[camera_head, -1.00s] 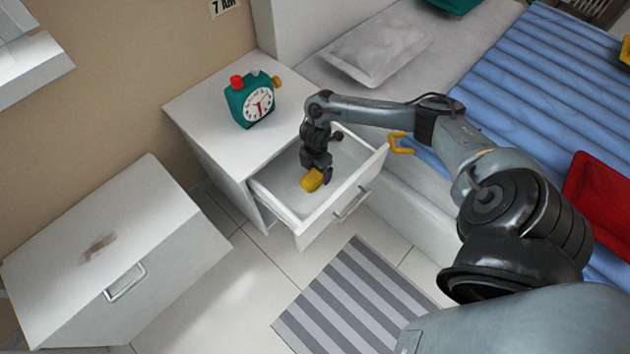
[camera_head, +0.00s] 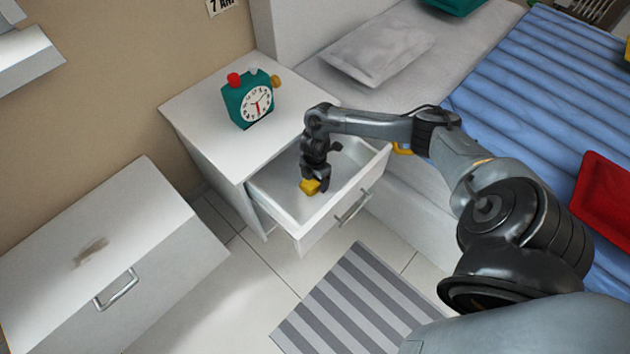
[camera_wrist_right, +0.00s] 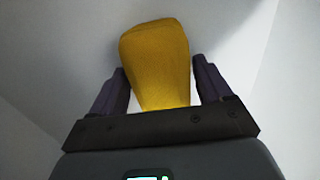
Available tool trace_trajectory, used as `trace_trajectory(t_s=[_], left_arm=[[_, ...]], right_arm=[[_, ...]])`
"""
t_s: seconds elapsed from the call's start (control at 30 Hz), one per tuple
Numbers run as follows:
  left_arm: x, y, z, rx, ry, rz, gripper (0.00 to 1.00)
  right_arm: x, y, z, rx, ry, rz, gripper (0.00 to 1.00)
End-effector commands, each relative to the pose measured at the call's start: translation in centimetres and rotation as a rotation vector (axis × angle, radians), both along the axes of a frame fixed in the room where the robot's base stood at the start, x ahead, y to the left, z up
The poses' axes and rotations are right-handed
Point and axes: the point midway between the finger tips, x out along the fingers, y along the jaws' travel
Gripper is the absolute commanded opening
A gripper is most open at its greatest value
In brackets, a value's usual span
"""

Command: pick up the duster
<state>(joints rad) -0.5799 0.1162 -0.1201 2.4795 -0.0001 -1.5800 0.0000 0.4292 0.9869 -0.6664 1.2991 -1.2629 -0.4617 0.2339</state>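The duster appears to be the yellow object (camera_head: 310,187) inside the open drawer (camera_head: 284,207); only a rounded yellow part shows. In the right wrist view, the yellow object (camera_wrist_right: 158,62) is between the two dark fingers of my right gripper (camera_wrist_right: 160,80). Pale gaps show along both its sides, so the fingers look open around it; contact at the tips is unclear. In the head view my right gripper (camera_head: 318,183) points down into the drawer and partly hides the object. My left gripper is not in view.
A green alarm clock (camera_head: 250,100) stands on the nightstand (camera_head: 205,115) above the drawer. A white cabinet (camera_head: 140,215) with a brownish smudge on top is at left. A bed (camera_head: 545,75) is at right, and a striped rug (camera_head: 350,305) lies in front.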

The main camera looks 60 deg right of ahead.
Motion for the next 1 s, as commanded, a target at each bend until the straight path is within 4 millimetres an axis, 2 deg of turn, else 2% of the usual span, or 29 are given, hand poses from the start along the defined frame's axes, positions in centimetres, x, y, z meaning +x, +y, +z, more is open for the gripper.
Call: trace_trajectory(t_s=[0.03,0.23,0.57,1.0], left_arm=[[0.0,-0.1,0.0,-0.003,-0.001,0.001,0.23],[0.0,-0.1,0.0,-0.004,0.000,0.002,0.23],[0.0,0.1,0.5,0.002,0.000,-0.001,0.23],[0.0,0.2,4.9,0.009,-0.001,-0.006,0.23]], right_arm=[[0.0,0.0,0.0,0.000,0.000,0.000,0.70],[0.0,0.0,0.0,0.000,0.000,0.000,0.40],[0.0,0.0,0.7,0.000,-0.001,0.000,0.39],[0.1,0.0,7.8,-0.001,-0.002,0.001,0.39]])
